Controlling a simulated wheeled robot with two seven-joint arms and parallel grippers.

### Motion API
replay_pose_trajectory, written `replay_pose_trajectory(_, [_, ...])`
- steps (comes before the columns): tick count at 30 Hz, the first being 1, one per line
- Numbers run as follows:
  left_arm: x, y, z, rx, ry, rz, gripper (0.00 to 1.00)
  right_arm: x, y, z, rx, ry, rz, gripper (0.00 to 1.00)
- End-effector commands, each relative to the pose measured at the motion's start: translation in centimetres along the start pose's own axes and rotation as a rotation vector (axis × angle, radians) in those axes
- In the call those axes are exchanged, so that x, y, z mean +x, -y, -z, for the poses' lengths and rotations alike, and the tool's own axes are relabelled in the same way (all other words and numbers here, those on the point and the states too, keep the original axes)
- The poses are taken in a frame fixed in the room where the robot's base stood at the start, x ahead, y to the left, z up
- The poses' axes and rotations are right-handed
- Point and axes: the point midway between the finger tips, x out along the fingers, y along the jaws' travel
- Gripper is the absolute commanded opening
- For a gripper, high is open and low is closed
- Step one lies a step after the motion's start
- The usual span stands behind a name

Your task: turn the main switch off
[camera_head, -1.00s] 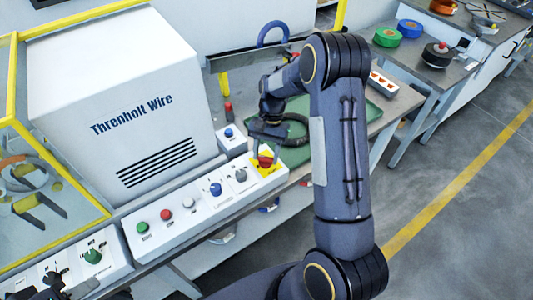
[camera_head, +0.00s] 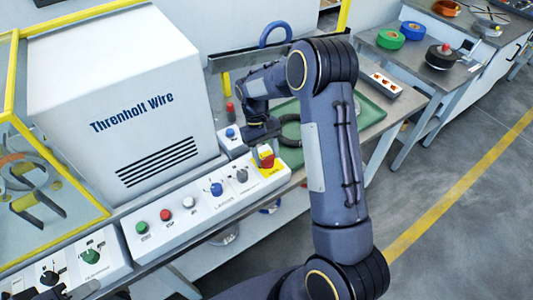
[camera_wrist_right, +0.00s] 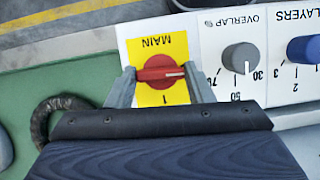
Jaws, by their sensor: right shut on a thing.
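The main switch is a red rotary knob (camera_wrist_right: 160,73) on a yellow plate (camera_wrist_right: 148,96) marked MAIN, with a "I" mark, upside down in the right wrist view. The knob's handle lies crosswise there, its white line pointing right. My right gripper (camera_wrist_right: 161,76) is shut on the knob, one finger at each end of the handle. In the head view the red knob (camera_head: 266,160) is at the right end of the white control panel (camera_head: 178,232), partly hidden by my right gripper (camera_head: 262,152). Dark parts of my left gripper (camera_head: 52,288) show at the bottom left edge; its jaws are unclear.
A grey overlap knob (camera_wrist_right: 240,58) and a blue layers knob (camera_wrist_right: 304,49) are beside the switch. The Threnholt Wire machine (camera_head: 128,100) stands behind the panel.

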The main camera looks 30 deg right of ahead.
Motion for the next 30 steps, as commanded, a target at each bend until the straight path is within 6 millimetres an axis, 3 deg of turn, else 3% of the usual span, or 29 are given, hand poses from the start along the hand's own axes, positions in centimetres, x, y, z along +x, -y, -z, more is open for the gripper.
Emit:
replay_pose_trajectory(22, [0.10, 0.04, -0.05, 0.000, 0.000, 0.000, 0.36, -0.12, 0.04, 0.04, -0.078, -0.004, -0.033, 0.24])
replay_pose_trajectory(23, [0.10, 0.04, -0.05, 0.000, 0.000, 0.000, 0.36, -0.12, 0.04, 0.04, -0.078, -0.004, -0.033, 0.51])
replay_pose_trajectory(27, [0.10, 0.05, -0.05, 0.000, 0.000, 0.000, 0.36, -0.08, 0.05, 0.03, -0.077, -0.003, -0.032, 0.69])
replay_pose_trajectory(30, [0.10, 0.05, -0.05, 0.000, 0.000, 0.000, 0.36, -0.06, 0.05, 0.02, -0.076, -0.002, -0.032, 0.69])
